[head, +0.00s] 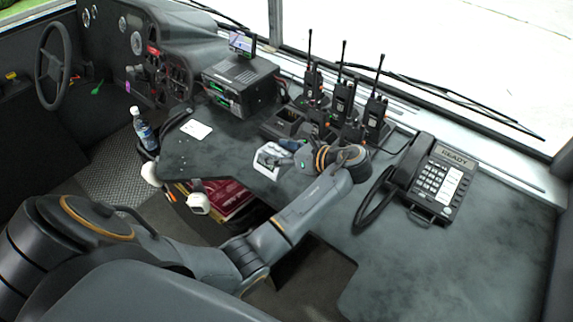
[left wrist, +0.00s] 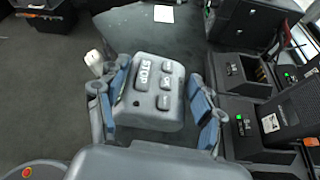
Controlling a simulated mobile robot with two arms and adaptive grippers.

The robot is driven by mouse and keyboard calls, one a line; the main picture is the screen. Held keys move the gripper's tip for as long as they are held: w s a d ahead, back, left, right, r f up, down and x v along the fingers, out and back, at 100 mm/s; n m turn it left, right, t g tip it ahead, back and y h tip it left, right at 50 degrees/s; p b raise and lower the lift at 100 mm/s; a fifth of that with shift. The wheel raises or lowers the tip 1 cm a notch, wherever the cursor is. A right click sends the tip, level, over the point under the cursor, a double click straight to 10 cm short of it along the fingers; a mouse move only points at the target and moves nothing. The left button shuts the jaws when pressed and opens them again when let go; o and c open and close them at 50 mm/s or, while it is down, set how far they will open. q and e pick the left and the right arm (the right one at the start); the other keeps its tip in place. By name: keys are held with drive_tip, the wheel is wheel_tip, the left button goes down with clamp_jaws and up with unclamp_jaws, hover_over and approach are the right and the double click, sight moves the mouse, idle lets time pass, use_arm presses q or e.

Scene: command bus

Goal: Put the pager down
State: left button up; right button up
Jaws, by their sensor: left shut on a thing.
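The pager (left wrist: 150,92) is a light grey block with darker buttons, one marked STOP. In the left wrist view it sits between the two blue-grey fingers of my left gripper (left wrist: 158,103), which is shut on it. In the head view my left gripper (head: 283,151) reaches over the dark desk (head: 215,155), with the pale pager (head: 270,158) at its fingertips. The pager is near the desk's front edge, left of the radio chargers. I cannot tell whether its underside touches the desk. My right gripper is not in view.
Several handheld radios (head: 344,100) stand in chargers behind the gripper. A desk phone (head: 435,182) is at the right. A radio unit (head: 240,83) stands at the back left. A white card (head: 197,129) lies on the desk. A bottle (head: 142,128) stands at the left.

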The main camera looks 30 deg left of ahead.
use_arm(q)
drive_tip(key=f, duration=0.1)
drive_tip(key=w+d+f, duration=0.1)
drive_tip(key=shift+w+d+f, duration=0.25)
drive_tip(key=shift+w+f, duration=0.15)
drive_tip(key=shift+f, duration=1.5)
drive_tip(key=o, duration=1.8)
drive_tip(key=shift+o, duration=0.2)
drive_tip(key=b+v, duration=0.1)
drive_tip(key=v, duration=0.5)
drive_tip(key=shift+d, duration=0.15)
drive_tip(key=shift+d+r, duration=0.35)
drive_tip(key=shift+d, duration=0.2)
